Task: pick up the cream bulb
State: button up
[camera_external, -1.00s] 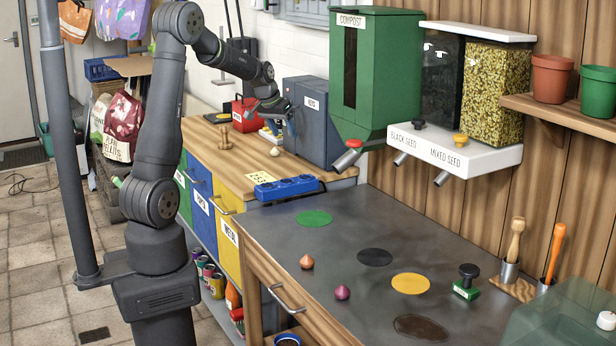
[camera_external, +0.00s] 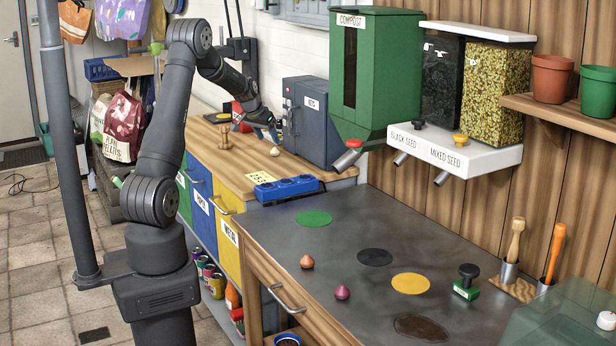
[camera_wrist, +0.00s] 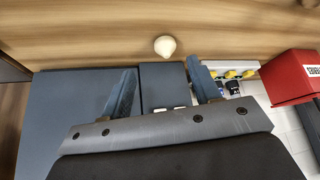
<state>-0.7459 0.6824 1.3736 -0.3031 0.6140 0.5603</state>
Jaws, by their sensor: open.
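The cream bulb (camera_external: 275,152) is small and pale and rests on the wooden counter (camera_external: 236,172) in front of the grey cabinet. In the wrist view the cream bulb (camera_wrist: 165,46) lies on the wood, beyond the fingertips and between their lines, a little nearer the right finger. My gripper (camera_external: 272,134) is above the counter, close to the cabinet and over the bulb's side of it. In the wrist view my gripper (camera_wrist: 160,78) has its two blue-grey fingers wide apart with nothing between them. It does not touch the bulb.
The grey cabinet (camera_external: 308,120) stands right beside my gripper. A wooden peg-like object (camera_external: 225,138) is to the left. A red box (camera_wrist: 292,75) is at the right in the wrist view. An orange bulb (camera_external: 307,262) and a purple bulb (camera_external: 342,292) sit on the grey table.

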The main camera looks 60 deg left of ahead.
aim_at(273, 149)
jog(key=shift+a+x, duration=0.2)
jog(key=shift+x, duration=1.6)
jog(key=shift+a+x, duration=0.2)
jog(key=shift+x, duration=1.6)
jog(key=shift+r, duration=0.1)
jog(key=shift+c, duration=0.3)
jog(key=c, duration=1)
